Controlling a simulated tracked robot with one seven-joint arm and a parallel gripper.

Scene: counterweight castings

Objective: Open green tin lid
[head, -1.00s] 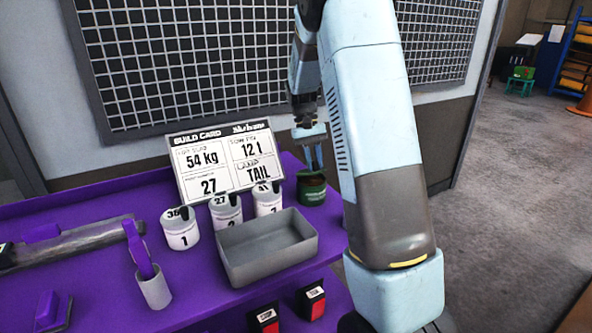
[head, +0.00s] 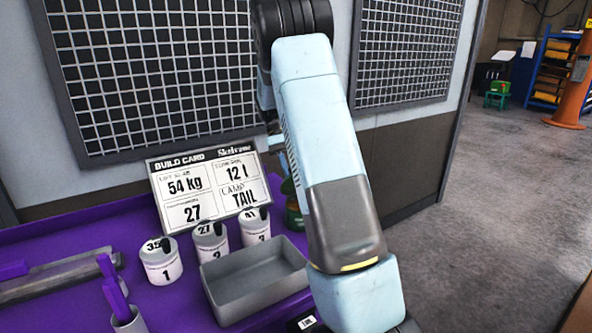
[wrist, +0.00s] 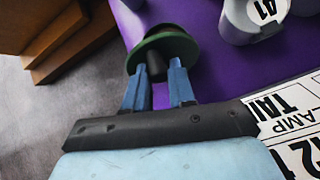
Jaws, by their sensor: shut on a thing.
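The green tin (head: 294,214) stands at the right rear of the purple bench, partly hidden behind my arm in the head view. A second patch of green shows just above it there, possibly its lid. In the wrist view, the round green lid (wrist: 176,44) has a dark knob (wrist: 154,68). My gripper (wrist: 158,72) has its blue fingers on either side of the knob, shut on it. The tin's body is mostly hidden behind the lid, so I cannot tell how far apart they are. In the head view my fingers are hidden behind my arm.
White numbered canisters (head: 161,262) stand in a row left of the tin, before the build card (head: 208,187). A grey tray (head: 254,281) lies in front of them. A purple-handled tool stands in a cup (head: 129,321) at the left.

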